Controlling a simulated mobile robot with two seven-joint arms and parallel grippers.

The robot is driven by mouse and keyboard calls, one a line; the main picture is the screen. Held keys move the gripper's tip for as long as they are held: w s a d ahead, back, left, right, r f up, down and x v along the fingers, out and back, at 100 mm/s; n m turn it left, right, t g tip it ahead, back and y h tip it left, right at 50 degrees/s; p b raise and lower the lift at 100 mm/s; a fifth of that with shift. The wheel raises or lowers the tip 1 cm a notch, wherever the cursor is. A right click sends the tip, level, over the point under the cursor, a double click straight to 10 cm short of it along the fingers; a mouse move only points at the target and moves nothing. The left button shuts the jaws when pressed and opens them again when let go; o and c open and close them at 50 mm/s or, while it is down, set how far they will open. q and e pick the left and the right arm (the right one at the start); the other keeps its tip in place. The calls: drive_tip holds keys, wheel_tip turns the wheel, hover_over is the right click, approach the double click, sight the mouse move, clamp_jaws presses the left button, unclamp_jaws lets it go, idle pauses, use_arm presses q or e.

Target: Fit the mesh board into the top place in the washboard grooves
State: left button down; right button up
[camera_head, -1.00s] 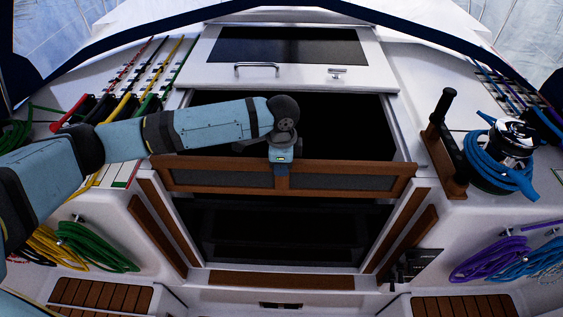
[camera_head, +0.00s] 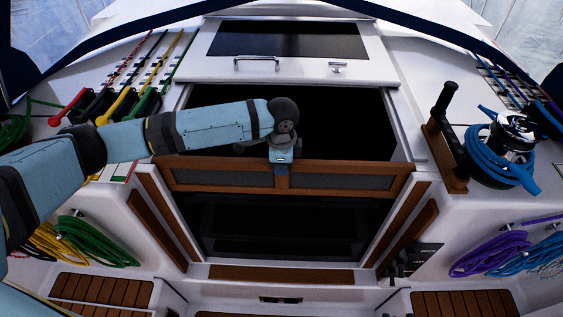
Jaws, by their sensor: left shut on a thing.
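The mesh board (camera_head: 350,181) is a wooden-framed board with dark mesh panels. It lies level across the companionway opening, with its ends at the two side frames. My left gripper (camera_head: 281,162) is at the middle of its top edge, shut on it; the arm and wrist hide the fingertips. The washboard grooves run along the side frames, the left one (camera_head: 174,222) and the right one (camera_head: 393,232). Whether the board's ends sit inside the grooves cannot be told. A dark board or pane (camera_head: 285,225) fills the opening below. My right gripper is not in view.
The sliding hatch (camera_head: 300,71) with a metal handle (camera_head: 257,63) is above the opening. A winch with blue rope (camera_head: 497,150) and its black-handled crank (camera_head: 446,130) stand at the right. Rope clutches (camera_head: 110,105) are at the left. Coiled ropes (camera_head: 95,243) hang below.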

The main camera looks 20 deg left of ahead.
use_arm(q)
drive_tip(key=shift+f+b, duration=0.35)
drive_tip(key=shift+f, duration=1)
drive_tip(key=c, duration=0.9)
unclamp_jaws()
drive_tip(key=shift+c, duration=0.2)
drive_tip(key=shift+f, duration=0.1)
wheel_tip(320, 180, up, 13)
drive_tip(key=shift+r+b, duration=0.1)
drive_tip(key=shift+b, duration=0.75)
drive_tip(key=shift+r, duration=0.4)
